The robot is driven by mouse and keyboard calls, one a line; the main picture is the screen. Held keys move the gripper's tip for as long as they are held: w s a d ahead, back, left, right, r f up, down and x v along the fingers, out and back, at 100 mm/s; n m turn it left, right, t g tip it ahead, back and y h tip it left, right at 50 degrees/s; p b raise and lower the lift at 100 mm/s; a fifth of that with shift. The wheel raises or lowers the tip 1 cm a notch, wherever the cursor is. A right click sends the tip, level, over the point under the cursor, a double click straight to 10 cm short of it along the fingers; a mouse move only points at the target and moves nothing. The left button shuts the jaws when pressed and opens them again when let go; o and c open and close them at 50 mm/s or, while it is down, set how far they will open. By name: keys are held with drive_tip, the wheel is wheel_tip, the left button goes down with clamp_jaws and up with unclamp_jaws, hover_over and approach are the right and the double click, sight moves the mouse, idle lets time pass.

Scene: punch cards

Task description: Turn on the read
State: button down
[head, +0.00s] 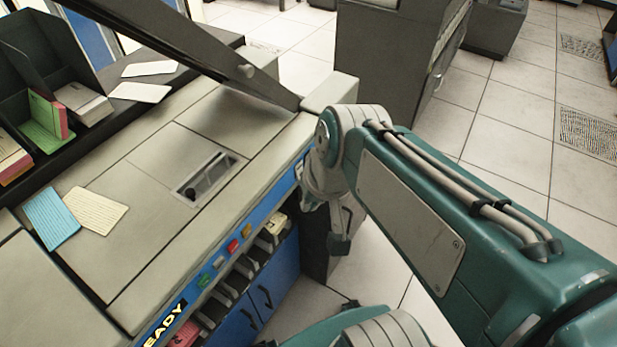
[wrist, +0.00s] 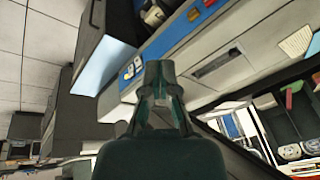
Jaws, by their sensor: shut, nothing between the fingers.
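The card machine (head: 150,160) fills the left of the head view, with a blue strip along its front edge. The strip carries a green button (head: 203,279), a red button (head: 233,245), a yellow button (head: 246,231) and a lit sign ending in "EADY" (head: 165,322). A small pale control (head: 299,170) sits near the strip's far end. The wrist view shows two pale controls (wrist: 133,67) on the blue strip, just left of my gripper (wrist: 160,75). My gripper (head: 340,243) is shut and empty, beside the machine's far front corner. Contact cannot be told.
A dark sloping bar (head: 180,45) crosses above the machine top. Blue and cream cards (head: 52,218) lie on the top near a recessed slot (head: 208,178). A black rack with cards (head: 45,110) stands at left. Card bins (head: 240,275) sit below the strip. Floor is open right.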

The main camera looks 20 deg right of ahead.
wheel_tip(320, 180, down, 3)
drive_tip(key=w+m+g+y, duration=0.2)
drive_tip(key=m, duration=0.1)
drive_tip(key=m+t+y, duration=0.6)
drive_tip(key=m+t, duration=0.6)
drive_tip(key=m, duration=1.2)
approach(300, 170)
drive_tip(key=s+d+f, duration=0.2)
drive_tip(key=s+d, duration=0.2)
drive_tip(key=s, duration=0.1)
drive_tip(key=shift+s+r, duration=0.1)
drive_tip(key=shift+r, duration=0.1)
drive_tip(key=x, duration=1.4)
